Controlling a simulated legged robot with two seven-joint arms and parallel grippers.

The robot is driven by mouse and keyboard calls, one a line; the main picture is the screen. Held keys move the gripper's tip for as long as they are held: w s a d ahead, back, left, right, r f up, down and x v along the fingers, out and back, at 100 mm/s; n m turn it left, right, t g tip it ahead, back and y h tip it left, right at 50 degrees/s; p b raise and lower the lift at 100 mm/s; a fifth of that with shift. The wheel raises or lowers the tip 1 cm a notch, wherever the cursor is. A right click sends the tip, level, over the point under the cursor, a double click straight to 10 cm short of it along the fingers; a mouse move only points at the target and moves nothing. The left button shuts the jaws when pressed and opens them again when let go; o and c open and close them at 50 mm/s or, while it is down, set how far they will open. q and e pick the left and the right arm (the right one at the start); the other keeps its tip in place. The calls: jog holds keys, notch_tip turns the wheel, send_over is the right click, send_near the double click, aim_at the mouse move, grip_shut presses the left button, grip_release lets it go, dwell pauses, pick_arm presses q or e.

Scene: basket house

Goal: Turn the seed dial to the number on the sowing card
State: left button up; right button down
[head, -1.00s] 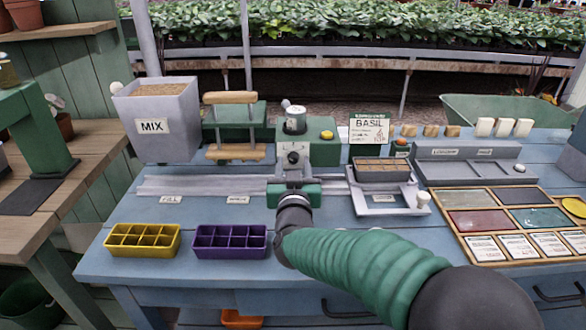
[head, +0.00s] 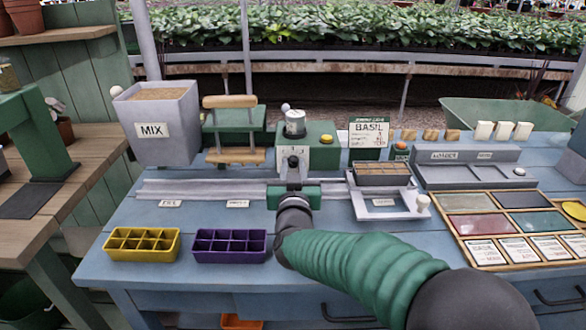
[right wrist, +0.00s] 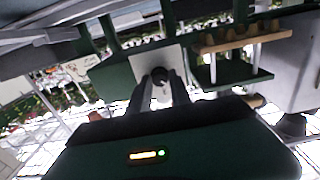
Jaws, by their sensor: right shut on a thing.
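The seed dial is a small dark round knob (right wrist: 160,76) on a pale plate on the front of the green seeder (head: 320,146). My right gripper (head: 293,165) reaches it from the front. Its two dark fingers are shut on the knob from both sides in the right wrist view. The gripper covers most of the dial in the head view, so the number it points to cannot be read. My left gripper is not in view.
A grey MIX hopper (head: 153,130) stands at left. A yellow tray (head: 142,244) and a purple tray (head: 230,245) lie in front of the rail (head: 190,187). A filled tray (head: 382,173) sits right of the seeder. A card rack (head: 500,226) lies at right.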

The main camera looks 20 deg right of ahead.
jog(key=shift+m, duration=0.3)
jog(key=m+b, duration=0.1)
jog(key=m, duration=0.2)
jog(key=shift+f+m+b, duration=0.1)
jog(key=shift+m+b, duration=0.2)
jog(key=shift+b, duration=0.1)
jog(key=m+b, duration=0.2)
jog(key=m, duration=0.2)
jog(key=shift+f+m, duration=0.15)
jog(key=shift+m, duration=0.15)
jog(key=m+b, duration=0.3)
jog(key=m, duration=0.1)
jog(key=shift+f+m, duration=0.1)
jog(key=shift+m, duration=0.2)
jog(key=shift+m+b, duration=1.55)
jog(key=shift+m, duration=0.65)
jog(key=c, duration=1.2)
grip_release()
jog(key=shift+d, duration=0.15)
